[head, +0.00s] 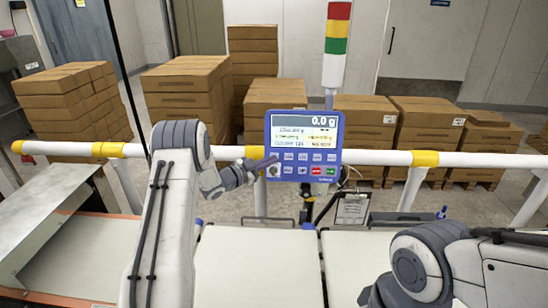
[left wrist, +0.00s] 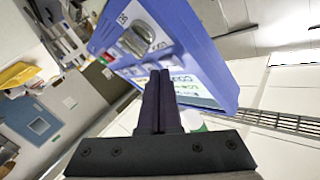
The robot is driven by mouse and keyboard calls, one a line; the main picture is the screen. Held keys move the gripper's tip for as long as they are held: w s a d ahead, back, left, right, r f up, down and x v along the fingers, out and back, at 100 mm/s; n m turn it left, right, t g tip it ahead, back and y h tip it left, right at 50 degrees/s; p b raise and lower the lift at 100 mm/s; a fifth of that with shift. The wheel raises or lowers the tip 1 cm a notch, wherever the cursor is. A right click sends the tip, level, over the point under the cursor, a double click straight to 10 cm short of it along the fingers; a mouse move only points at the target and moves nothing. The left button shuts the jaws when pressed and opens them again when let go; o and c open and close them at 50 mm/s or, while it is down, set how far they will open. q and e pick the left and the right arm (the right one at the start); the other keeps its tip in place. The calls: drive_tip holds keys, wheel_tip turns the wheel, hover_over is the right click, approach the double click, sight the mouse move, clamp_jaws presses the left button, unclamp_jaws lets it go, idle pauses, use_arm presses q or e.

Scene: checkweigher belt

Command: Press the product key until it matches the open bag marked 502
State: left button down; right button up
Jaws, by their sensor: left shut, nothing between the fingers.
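The blue weighing terminal (head: 305,146) stands at the middle of the rail. Its screen (head: 305,132) reads 0.0 g above smaller lines too small to read surely. Below are two rows of keys (head: 303,157), including a red and a green one; their labels are unreadable. My left gripper (head: 268,165) is shut and empty, its tip at the panel's lower left keys; contact cannot be told. My right gripper is out of view. I cannot make out a bag marked 502.
A white rail (head: 385,158) with yellow bands crosses behind the pale belts (head: 258,265). A clipboard (head: 352,208) hangs below the rail, right of the terminal. A red, yellow and green light tower (head: 337,40) rises behind. Stacked cartons (head: 187,95) stand beyond the rail.

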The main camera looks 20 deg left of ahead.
use_arm(q)
drive_tip(key=shift+s+d+r, duration=0.1)
drive_tip(key=shift+s, duration=0.3)
drive_tip(key=shift+s, duration=0.1)
drive_tip(key=s, duration=0.1)
drive_tip(key=s+d+r, duration=0.1)
drive_tip(key=s, duration=0.1)
drive_tip(key=s+p, duration=0.1)
drive_tip(key=shift+s+d+r, duration=0.15)
drive_tip(key=shift+s+r, duration=0.05)
idle(3.3)
drive_tip(key=shift+s+d+r+n+t+y, duration=0.1)
drive_tip(key=shift+s+d+n+t+y, duration=0.2)
drive_tip(key=shift+s+n+t, duration=0.5)
drive_tip(key=shift+s+d+r+n+t+y, duration=0.1)
drive_tip(key=shift+s+d+n+t+y, duration=0.2)
drive_tip(key=shift+n+t, duration=0.85)
drive_tip(key=shift+s+d+r+n+t+y, duration=0.25)
drive_tip(key=shift+s+n+t, duration=0.4)
drive_tip(key=shift+n, duration=0.7)
drive_tip(key=shift+a+f, duration=0.1)
drive_tip(key=shift+f, duration=0.1)
